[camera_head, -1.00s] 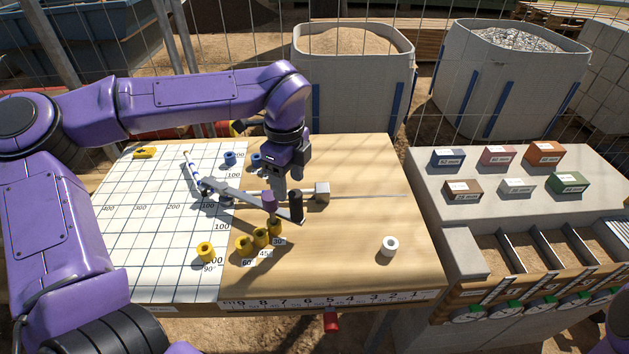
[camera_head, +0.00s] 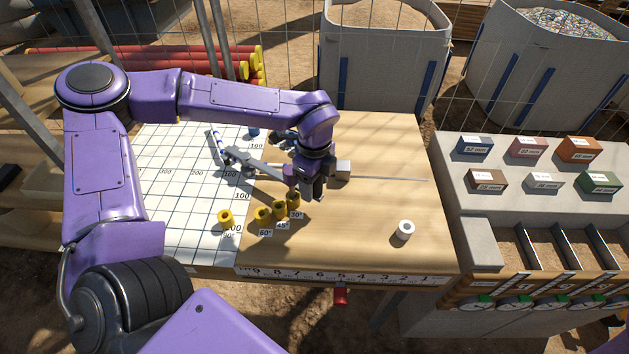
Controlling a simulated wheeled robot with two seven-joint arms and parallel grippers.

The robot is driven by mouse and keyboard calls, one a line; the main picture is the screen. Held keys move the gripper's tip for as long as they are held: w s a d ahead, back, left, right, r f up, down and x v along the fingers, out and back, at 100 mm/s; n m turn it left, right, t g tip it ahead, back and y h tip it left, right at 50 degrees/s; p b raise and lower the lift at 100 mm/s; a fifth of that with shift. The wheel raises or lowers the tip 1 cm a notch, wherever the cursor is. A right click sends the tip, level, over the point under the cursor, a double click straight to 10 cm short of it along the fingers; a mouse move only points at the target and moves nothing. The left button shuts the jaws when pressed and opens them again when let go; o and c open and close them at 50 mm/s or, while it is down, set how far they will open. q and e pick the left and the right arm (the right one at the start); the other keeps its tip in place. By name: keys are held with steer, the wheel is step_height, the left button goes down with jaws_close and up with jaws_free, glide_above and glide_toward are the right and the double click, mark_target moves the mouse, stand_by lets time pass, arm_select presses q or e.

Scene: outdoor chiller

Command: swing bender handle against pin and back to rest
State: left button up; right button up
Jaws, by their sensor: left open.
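The bender handle (camera_head: 257,164) is a grey lever running from its pivot on the white grid board toward the lower right. My left gripper (camera_head: 306,194) is open and low over its outer end. The gripper hides the handle's black grip, so I cannot tell whether the fingers touch it. My right gripper is out of view.
A thin rod (camera_head: 390,179) runs right from a grey block (camera_head: 342,170). A white ring (camera_head: 404,230) stands on the bare right part of the wooden bench (camera_head: 370,245). Blue pegs (camera_head: 254,132) stand at the back. Small labelled boxes (camera_head: 541,181) sit on a concrete ledge to the right.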

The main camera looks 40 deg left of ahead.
arm_select(q)
steer(key=shift+w, duration=0.1)
jaws_close()
stand_by(1.2)
